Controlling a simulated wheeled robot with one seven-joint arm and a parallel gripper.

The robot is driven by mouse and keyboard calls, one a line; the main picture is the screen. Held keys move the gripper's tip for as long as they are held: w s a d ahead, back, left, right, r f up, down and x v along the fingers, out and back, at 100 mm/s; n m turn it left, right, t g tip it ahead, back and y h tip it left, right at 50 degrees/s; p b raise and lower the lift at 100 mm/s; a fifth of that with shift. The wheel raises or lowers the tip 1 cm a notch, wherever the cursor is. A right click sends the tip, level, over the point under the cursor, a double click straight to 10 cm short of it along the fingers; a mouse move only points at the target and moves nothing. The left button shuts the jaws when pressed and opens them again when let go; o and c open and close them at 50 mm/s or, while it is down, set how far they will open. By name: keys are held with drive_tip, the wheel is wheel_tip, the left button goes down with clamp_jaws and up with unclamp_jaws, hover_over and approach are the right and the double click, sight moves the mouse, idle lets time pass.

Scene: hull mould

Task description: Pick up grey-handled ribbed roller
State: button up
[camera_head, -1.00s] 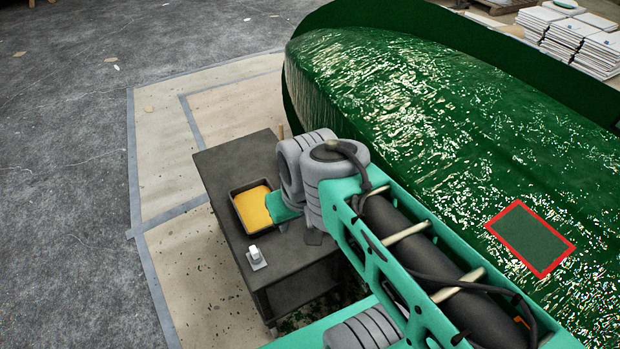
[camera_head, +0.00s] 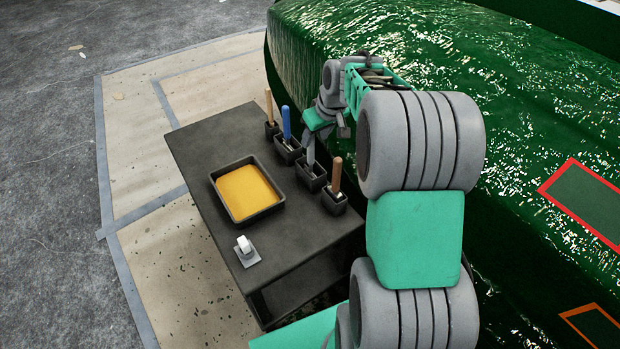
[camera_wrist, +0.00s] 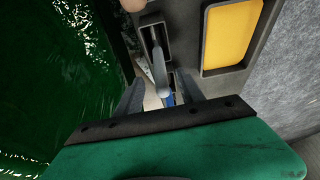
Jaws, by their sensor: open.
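The grey-handled roller (camera_head: 310,153) stands in a dark holder (camera_head: 312,178) on the right side of the dark table; its ribbed part is hidden in the holder. Its grey handle (camera_wrist: 160,70) shows in the wrist view, pointing up between my finger tips. My gripper (camera_head: 326,131) is above and close to this handle, partly hidden by my own wrist. In the wrist view my gripper (camera_wrist: 161,76) is open, with one finger on each side of the handle. I cannot tell whether either finger touches it.
A blue-handled tool (camera_head: 286,122), a tan-handled tool (camera_head: 268,106) and a brown-handled tool (camera_head: 336,172) stand in neighbouring holders. A tray with yellow liquid (camera_head: 215,181) and a small white object (camera_head: 244,245) lie on the table (camera_head: 190,150). The green hull (camera_head: 500,90) rises close on the right.

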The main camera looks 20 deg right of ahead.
sight(313, 140)
drive_tip(key=x, duration=0.6)
drive_tip(key=shift+w+b, duration=0.15)
drive_tip(key=shift+b, duration=0.15)
drive_tip(key=shift+r, duration=0.1)
drive_tip(key=shift+c, duration=0.5)
clamp_jaws()
